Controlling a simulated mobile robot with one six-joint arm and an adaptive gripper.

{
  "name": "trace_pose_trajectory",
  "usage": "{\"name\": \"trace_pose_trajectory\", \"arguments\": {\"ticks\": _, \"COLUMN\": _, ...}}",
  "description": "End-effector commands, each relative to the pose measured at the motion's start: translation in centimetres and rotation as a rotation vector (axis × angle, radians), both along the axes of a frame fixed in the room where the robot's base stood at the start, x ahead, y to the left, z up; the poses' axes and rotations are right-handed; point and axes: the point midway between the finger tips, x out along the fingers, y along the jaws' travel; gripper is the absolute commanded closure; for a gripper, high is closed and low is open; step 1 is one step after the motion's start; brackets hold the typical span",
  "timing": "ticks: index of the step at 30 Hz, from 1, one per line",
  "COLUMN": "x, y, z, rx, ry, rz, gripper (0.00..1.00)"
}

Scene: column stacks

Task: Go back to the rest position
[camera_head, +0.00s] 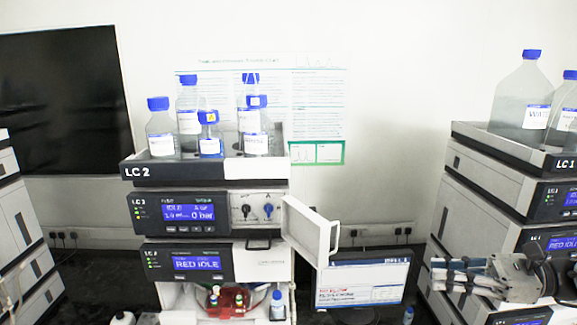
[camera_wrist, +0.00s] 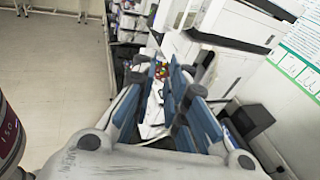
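My gripper (camera_head: 440,270) is at the right of the head view, in front of the LC 1 stack (camera_head: 478,200). Its fingers point left. In the wrist view my gripper (camera_wrist: 163,78) shows two blue-padded fingers apart, with nothing held between them. The LC 2 stack (camera_head: 205,200) stands in the middle of the head view, clear of the gripper. Its small white door (camera_head: 309,232) stands open to the right.
Blue-capped bottles (camera_head: 162,130) stand on the LC 2 top tray. More bottles (camera_head: 522,100) stand on LC 1. A monitor (camera_head: 362,283) sits between the stacks. Red tray with vials (camera_head: 229,303) sits low in LC 2. Open floor (camera_wrist: 50,110) shows left in the wrist view.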

Motion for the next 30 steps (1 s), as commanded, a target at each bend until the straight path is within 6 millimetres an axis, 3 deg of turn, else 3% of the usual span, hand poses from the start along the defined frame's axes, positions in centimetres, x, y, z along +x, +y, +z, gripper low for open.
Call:
{"name": "trace_pose_trajectory", "arguments": {"ticks": 1, "x": 0.0, "y": 1.7, "z": -1.0, "rx": -0.046, "ry": -0.006, "rz": 0.029, "gripper": 0.86}}
{"name": "trace_pose_trajectory", "arguments": {"ticks": 5, "x": -0.6, "y": 5.5, "z": -2.9, "rx": -0.173, "ry": -0.020, "rz": 0.101, "gripper": 0.86}}
{"name": "trace_pose_trajectory", "arguments": {"ticks": 10, "x": -3.0, "y": 11.5, "z": -6.9, "rx": -0.406, "ry": -0.076, "rz": 0.242, "gripper": 0.86}}
{"name": "trace_pose_trajectory", "arguments": {"ticks": 15, "x": -8.0, "y": 17.7, "z": -13.4, "rx": -0.735, "ry": -0.217, "rz": 0.467, "gripper": 0.86}}
{"name": "trace_pose_trajectory", "arguments": {"ticks": 18, "x": -11.4, "y": 19.8, "z": -17.5, "rx": -0.929, "ry": -0.332, "rz": 0.610, "gripper": 0.86}}
{"name": "trace_pose_trajectory", "arguments": {"ticks": 24, "x": -17.5, "y": 21.2, "z": -25.7, "rx": -1.299, "ry": -0.628, "rz": 0.905, "gripper": 0.86}}
{"name": "trace_pose_trajectory", "arguments": {"ticks": 30, "x": -20.7, "y": 20.6, "z": -31.8, "rx": -1.582, "ry": -0.928, "rz": 1.145, "gripper": 0.86}}
